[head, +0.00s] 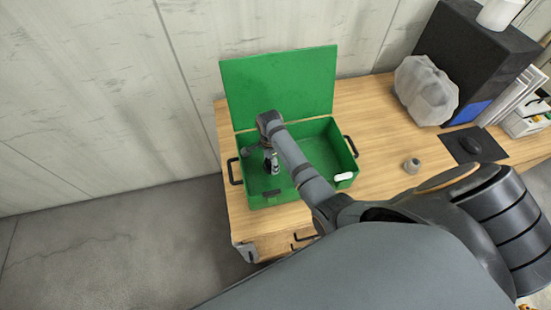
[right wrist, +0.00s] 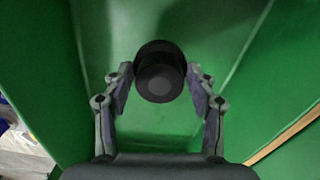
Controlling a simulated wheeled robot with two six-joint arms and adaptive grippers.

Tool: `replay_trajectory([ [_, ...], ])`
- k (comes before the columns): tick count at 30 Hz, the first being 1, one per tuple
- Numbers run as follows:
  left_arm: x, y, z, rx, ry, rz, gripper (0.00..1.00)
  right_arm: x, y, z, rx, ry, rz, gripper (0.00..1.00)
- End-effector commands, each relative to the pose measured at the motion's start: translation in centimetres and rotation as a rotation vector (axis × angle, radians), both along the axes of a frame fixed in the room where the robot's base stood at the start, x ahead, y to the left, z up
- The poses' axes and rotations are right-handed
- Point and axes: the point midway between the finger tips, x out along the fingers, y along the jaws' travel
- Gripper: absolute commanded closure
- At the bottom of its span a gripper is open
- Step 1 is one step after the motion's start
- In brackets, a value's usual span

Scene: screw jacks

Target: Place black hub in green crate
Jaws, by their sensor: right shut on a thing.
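The green crate (head: 285,197) stands open on the wooden table, its lid raised at the back. My right arm reaches over the crate's front wall, and my right gripper (head: 270,163) points down inside it. In the right wrist view the black hub (right wrist: 160,72) is between the two fingers of my right gripper (right wrist: 163,90), which is shut on it. Green crate surfaces surround the hub there. I cannot tell whether the hub touches the floor. I cannot make out the hub in the head view. My left gripper is not in view.
A small grey part (head: 247,152) shows at the crate's left side, and a white piece (head: 343,177) at its front right. A small grey cup-like part (head: 411,166), a grey lumpy object (head: 426,92) and a black box (head: 480,55) stand on the table at right.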

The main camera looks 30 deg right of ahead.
Motion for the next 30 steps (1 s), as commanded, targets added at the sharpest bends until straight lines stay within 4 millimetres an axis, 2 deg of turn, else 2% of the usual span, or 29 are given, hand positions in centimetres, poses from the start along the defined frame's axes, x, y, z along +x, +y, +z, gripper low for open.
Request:
replay_trajectory([
  [5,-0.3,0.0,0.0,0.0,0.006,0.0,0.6,0.2,0.0,-0.6,0.0,-0.003,0.0,1.0],
  [12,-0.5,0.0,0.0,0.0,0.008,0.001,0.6,0.1,0.0,-4.1,0.0,-0.002,0.0,1.0],
  [24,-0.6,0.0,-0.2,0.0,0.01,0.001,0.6,0.1,0.0,-4.8,0.0,-0.003,0.0,1.0],
  [25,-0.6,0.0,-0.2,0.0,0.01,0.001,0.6,0.0,0.0,-4.8,0.0,-0.001,0.0,0.39],
  [29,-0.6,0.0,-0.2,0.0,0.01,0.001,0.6,0.0,0.0,-4.8,0.0,-0.001,0.0,0.21],
  [30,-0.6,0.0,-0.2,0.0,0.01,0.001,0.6,0.0,0.0,-4.8,0.0,-0.001,0.0,0.2],
])
